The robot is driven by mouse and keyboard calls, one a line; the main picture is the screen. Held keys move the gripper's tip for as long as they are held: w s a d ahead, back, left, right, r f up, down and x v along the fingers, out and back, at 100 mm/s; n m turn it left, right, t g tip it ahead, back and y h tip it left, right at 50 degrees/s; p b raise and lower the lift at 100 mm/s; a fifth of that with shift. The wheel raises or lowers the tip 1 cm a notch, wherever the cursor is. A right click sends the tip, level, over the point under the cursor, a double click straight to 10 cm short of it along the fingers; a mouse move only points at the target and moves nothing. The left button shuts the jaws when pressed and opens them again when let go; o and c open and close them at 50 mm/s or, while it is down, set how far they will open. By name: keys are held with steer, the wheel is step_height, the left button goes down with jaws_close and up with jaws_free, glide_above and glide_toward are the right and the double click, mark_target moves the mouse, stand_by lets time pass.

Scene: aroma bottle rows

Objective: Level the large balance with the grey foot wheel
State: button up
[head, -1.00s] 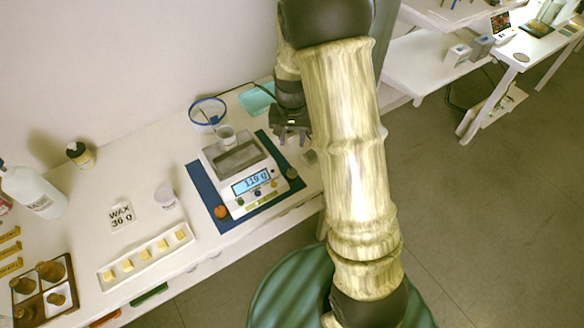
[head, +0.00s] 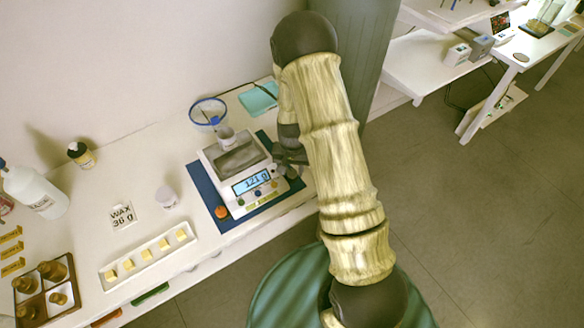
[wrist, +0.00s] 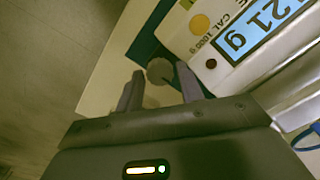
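The large balance (head: 213,158) is a white box on a blue mat (head: 203,190), with a grey pan and a lit display (head: 251,182) reading 121 g. It also shows in the wrist view (wrist: 195,42). An orange foot wheel (head: 221,212) sits at its front left corner. The grey foot wheel (wrist: 160,70) is a round disc beside the balance in the wrist view. My gripper (wrist: 158,84) is open, its two fingers on either side of the grey wheel; I cannot tell whether they touch it. In the head view my gripper (head: 289,160) is at the balance's right side.
A small cup (head: 226,136) is at the back of the balance, near a blue-rimmed ring (head: 208,111) and a teal item (head: 259,97). A tray of yellow cubes (head: 147,257), a WAX 36 g card (head: 122,216) and a white bottle (head: 36,192) are to the left.

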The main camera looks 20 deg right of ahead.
steer(key=c, duration=0.7)
steer(key=shift+m, duration=0.3)
steer(key=m, duration=0.4)
steer(key=shift+r+p, duration=0.1)
steer(key=shift+p, duration=0.25)
steer(key=m+p, duration=0.1)
steer(key=m, duration=0.3)
steer(key=shift+m, duration=0.4)
steer(key=m+p, duration=0.1)
steer(key=m, duration=0.3)
steer(key=shift+m+p, duration=0.3)
steer(key=shift+p, duration=0.1)
steer(key=shift+m+p, duration=0.75)
steer(key=shift+m, duration=1.15)
